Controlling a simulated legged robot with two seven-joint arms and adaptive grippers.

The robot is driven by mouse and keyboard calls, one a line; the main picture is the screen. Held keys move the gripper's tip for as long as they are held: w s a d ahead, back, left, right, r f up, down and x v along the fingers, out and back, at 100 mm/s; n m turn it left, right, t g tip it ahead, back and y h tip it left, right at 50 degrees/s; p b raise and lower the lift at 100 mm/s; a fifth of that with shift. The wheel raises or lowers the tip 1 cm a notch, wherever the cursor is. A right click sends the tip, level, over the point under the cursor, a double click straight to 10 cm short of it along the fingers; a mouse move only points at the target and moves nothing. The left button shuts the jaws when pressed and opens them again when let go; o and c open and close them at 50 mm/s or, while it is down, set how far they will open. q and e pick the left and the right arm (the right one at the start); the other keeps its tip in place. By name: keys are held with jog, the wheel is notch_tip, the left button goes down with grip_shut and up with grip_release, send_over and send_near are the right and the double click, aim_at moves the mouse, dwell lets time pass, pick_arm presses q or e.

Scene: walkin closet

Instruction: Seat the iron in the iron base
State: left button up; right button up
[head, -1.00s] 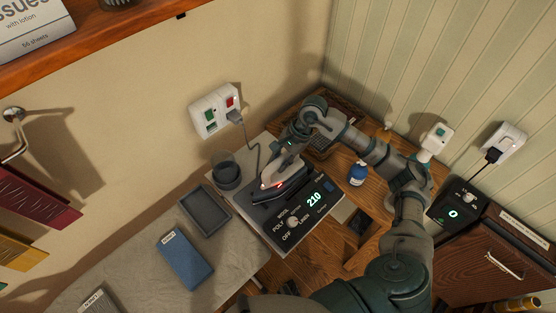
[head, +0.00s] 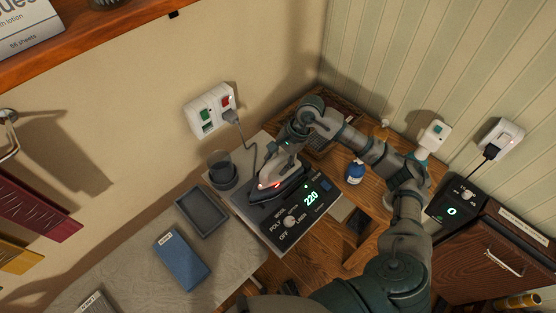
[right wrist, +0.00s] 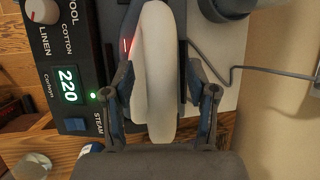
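The iron (head: 287,163), pale with a dark underside and a red glow, is at the upper left of the iron base (head: 284,223). The base is a black unit with a dial, fabric labels and a green 220 display. My right gripper (head: 292,146) is at the iron. My left gripper is not in view.
A dark cup (head: 223,172), an empty grey tray (head: 202,211) and a blue box (head: 182,260) are left of the base. A blue bottle (head: 355,172) stands to the right. A cord runs to the wall socket (head: 210,110).

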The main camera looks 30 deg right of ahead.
jog(key=shift+f, duration=0.1)
jog(key=v, duration=1.2)
jog(key=shift+w, duration=0.1)
